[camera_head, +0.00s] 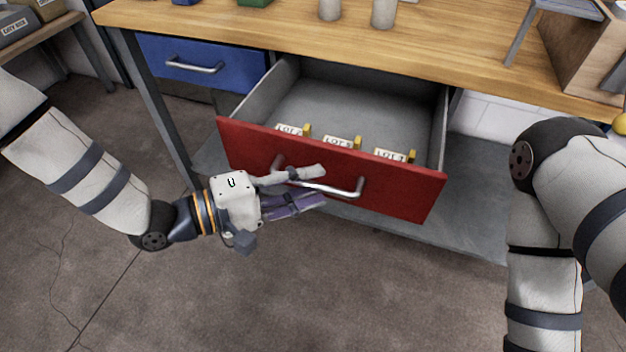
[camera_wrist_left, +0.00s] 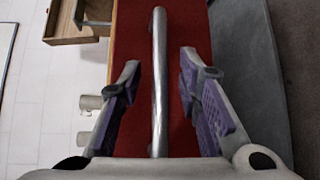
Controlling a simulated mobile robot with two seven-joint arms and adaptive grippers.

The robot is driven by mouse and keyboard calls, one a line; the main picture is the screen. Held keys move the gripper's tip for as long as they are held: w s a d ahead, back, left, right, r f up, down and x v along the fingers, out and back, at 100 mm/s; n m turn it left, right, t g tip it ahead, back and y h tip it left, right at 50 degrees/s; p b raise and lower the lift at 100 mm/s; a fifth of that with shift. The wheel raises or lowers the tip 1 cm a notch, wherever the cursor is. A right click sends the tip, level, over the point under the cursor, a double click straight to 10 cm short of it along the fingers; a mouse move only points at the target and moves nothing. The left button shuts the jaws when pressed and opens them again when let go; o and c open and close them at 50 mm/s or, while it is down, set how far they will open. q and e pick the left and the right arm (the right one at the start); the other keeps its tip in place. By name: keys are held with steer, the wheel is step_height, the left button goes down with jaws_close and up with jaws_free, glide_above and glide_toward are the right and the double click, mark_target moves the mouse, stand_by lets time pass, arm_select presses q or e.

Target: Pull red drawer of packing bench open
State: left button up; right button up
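The red drawer (camera_head: 400,192) of the packing bench stands well open, its grey inside (camera_head: 375,105) showing. Its silver bar handle (camera_head: 345,190) runs across the front; in the left wrist view the handle (camera_wrist_left: 159,85) stands upright between my fingers. My left gripper (camera_head: 322,184) is at the drawer front, one finger above the bar and one below. In the left wrist view the fingers (camera_wrist_left: 160,65) are spread, with a gap on each side of the bar. My right arm is at the right, but its gripper is out of view.
Lot cards with yellow pieces (camera_head: 338,141) lie inside the drawer near its front. A shut blue drawer (camera_head: 215,62) is to its left. The wooden bench top (camera_head: 420,45) holds grey cups (camera_head: 384,13) and a wooden box (camera_head: 590,60). Floor before the drawer is clear.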

arm_select(q)
steer(key=v, duration=1)
steer(key=shift+s+a, duration=0.25)
steer(key=shift+a, duration=0.05)
steer(key=shift+r, duration=0.1)
steer(key=s+a+f+m+g+y+p, duration=0.1)
steer(key=s+f+g+y, duration=0.1)
steer(key=s+f+y, duration=0.35)
steer(key=s+a+f+m+g+y+p, duration=0.1)
steer(key=s+a+f+g+y, duration=0.15)
steer(key=s+f, duration=0.55)
steer(key=s+a+f+m+g+y, duration=0.2)
steer(key=s+a+y, duration=0.1)
steer(key=s, duration=0.5)
steer(key=s+a+f+m+g+y, duration=0.2)
steer(key=s+a+f+g+y, duration=0.1)
steer(key=s, duration=0.5)
steer(key=shift+a+y+p, duration=0.4)
arm_select(e)
steer(key=shift+t, duration=0.7)
steer(key=w+r, duration=0.3)
steer(key=shift+w+r, duration=0.2)
steer(key=shift+r, duration=0.05)
